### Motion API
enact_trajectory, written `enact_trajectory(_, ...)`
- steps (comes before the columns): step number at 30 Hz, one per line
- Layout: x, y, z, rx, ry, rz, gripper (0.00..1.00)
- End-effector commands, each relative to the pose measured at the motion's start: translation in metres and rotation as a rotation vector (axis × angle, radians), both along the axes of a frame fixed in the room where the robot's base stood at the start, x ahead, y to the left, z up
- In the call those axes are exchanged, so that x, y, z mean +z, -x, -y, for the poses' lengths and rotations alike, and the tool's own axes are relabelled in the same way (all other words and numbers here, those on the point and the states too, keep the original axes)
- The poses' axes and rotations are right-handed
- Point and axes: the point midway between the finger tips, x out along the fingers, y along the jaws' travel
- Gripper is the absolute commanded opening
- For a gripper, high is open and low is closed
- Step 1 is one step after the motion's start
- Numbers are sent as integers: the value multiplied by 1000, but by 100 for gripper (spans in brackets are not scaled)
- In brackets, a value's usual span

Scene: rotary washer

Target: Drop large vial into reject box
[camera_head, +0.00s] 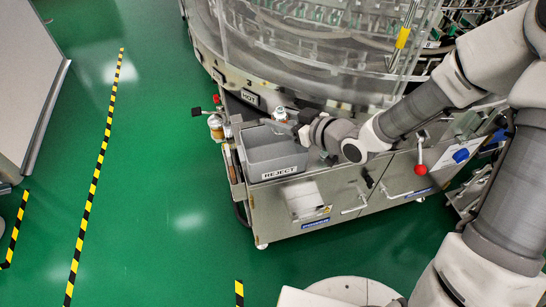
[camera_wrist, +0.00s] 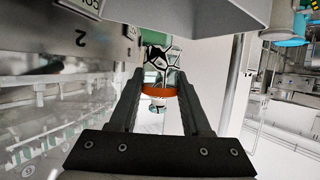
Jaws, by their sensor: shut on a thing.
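The grey reject box (camera_head: 262,160), labelled REJECT on its front, stands open-topped at the left corner of the machine's cabinet. My gripper (camera_head: 284,124) is over the rear part of the box. The vial (camera_head: 279,114) is a small, pale shape at the fingertips there. In the wrist view my gripper (camera_wrist: 159,82) is shut on the vial (camera_wrist: 160,90). The vial is clear glass with an orange band, between the two dark fingers. The inside of the box is partly visible in the head view.
The clear round guard (camera_head: 310,60) of the washer rises directly behind the box. Small fittings (camera_head: 215,122) stick out left of it. A red-knobbed lever (camera_head: 421,169) is on the cabinet at right. The green floor (camera_head: 180,190) at left is clear.

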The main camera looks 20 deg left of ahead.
Motion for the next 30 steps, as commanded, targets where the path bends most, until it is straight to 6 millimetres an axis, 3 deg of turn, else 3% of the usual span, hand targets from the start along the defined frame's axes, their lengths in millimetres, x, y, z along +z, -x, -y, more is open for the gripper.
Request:
enact_trajectory(7, 0, 0, 0, 0, -1, 0, 0)
enact_trajectory(8, 0, 0, 0, 0, -1, 0, 49)
enact_trajectory(13, 0, 0, 0, 0, 0, 0, 80)
enact_trajectory(23, 0, 0, 1, -1, 0, 0, 83)
enact_trajectory(30, 16, 14, 27, -5, 2, -1, 83)
